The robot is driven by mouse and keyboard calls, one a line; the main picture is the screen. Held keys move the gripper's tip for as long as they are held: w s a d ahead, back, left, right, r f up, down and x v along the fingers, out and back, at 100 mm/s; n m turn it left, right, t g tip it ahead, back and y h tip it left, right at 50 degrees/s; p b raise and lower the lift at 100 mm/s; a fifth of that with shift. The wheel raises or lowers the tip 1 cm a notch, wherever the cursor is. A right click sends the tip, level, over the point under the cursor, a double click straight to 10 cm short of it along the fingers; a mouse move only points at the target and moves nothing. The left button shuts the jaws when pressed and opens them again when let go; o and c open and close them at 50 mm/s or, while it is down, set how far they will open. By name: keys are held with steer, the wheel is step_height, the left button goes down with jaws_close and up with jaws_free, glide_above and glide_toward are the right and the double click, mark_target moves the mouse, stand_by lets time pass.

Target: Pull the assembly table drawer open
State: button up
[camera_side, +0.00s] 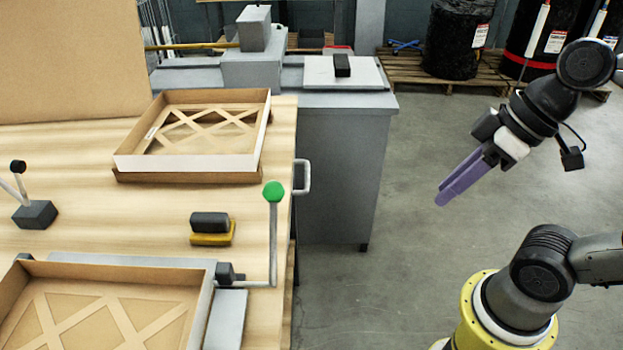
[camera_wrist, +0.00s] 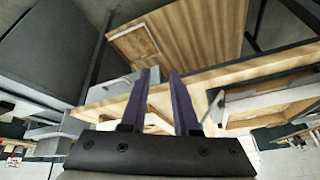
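The wooden assembly table (camera_side: 165,225) fills the left of the side view. A pale loop handle (camera_side: 304,177) sticks out from its right edge, just below the tabletop. The drawer front behind the handle is hidden from this angle, and I cannot tell how far the drawer is in or out. My gripper (camera_side: 441,199) hangs in the air to the right of the handle, well apart from it, with its purple fingers angled down and left. In the wrist view my gripper (camera_wrist: 160,73) shows its two fingers apart with nothing between them. I cannot make out the handle clearly there.
A boxed filter (camera_side: 200,130) lies on the table, and a second filter box (camera_side: 95,310) is in front. A green-knobbed lever (camera_side: 273,192) rises near the table edge. A grey cabinet (camera_side: 340,180) stands behind the handle. Open floor (camera_side: 400,265) lies between table and gripper.

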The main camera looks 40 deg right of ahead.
steer(key=w+a+g+y, duration=0.2)
steer(key=w+a+y, duration=0.4)
steer(key=w, duration=0.4)
steer(key=w+d+f+m+t+y, duration=0.2)
steer(key=w+d+y, duration=0.2)
steer(key=w, duration=0.6)
steer(key=w+d+f+m+t, duration=0.4)
steer(key=w+d+f+m, duration=0.1)
steer(key=w+d+f, duration=0.35)
steer(key=m+t+h, duration=0.2)
steer(key=m, duration=0.3)
glide_toward(307, 174)
steer(key=x, duration=1)
steer(key=shift+f, duration=0.35)
jaws_close()
